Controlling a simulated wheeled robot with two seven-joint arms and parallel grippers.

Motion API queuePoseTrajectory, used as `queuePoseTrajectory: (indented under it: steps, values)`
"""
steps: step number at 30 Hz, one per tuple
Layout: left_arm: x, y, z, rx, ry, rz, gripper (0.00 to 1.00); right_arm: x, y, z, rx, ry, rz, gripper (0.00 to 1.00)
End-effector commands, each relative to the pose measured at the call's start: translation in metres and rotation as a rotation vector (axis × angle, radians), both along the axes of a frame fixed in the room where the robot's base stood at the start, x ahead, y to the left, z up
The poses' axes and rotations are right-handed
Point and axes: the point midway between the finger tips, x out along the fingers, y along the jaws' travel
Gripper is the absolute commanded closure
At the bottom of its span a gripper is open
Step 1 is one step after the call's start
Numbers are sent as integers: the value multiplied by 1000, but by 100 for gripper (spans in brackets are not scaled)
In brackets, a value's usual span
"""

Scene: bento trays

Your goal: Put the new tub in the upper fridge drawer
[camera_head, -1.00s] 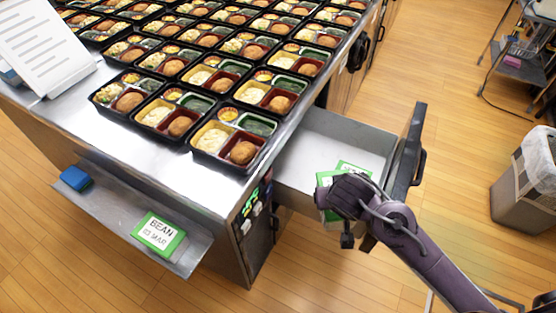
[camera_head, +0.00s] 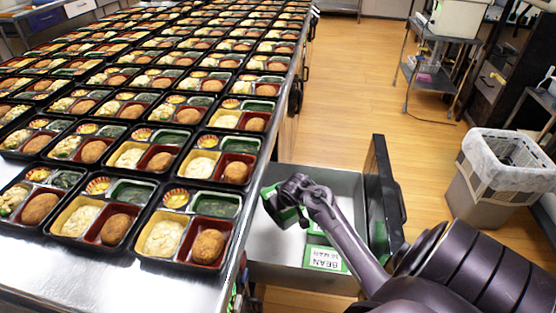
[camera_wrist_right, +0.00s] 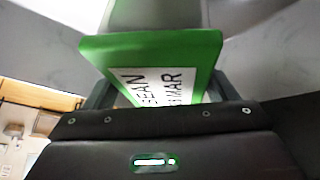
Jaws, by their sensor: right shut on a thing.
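My right gripper (camera_head: 288,208) is shut on a green-lidded tub (camera_head: 270,200), which is tilted and held over the open drawer. The wrist view shows this tub's green lid (camera_wrist_right: 205,50) with a white "BEAN … MAR" label, close to the gripper's dark body. The metal drawer (camera_head: 270,258) is pulled out from the counter's right end, with its dark front panel (camera_head: 376,185) at the right. A green tub with a white "BEAN" label (camera_head: 325,258) lies inside it. More green shows just behind that tub, partly hidden by my arm. My left gripper is not in view.
Rows of filled bento trays (camera_head: 185,230) cover the steel counter (camera_head: 130,285) left of the drawer. A bin with a white liner (camera_head: 495,175) and a wheeled cart (camera_head: 430,75) stand at the right. The drawer's left part is clear.

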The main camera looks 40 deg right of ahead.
Motion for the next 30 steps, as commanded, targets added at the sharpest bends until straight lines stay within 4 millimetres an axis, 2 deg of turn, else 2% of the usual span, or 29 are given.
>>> queuePoseTrajectory:
  steps: [6,14,20,30]
  values:
    - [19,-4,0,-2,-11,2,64,-1,-2,-43,-1,2,0,53]
    - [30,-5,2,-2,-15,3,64,-1,-2,-65,-2,1,1,54]
    - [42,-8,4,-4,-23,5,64,-1,-2,-94,-2,1,1,54]
    - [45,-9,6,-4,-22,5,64,-1,-2,-97,-2,-1,0,54]
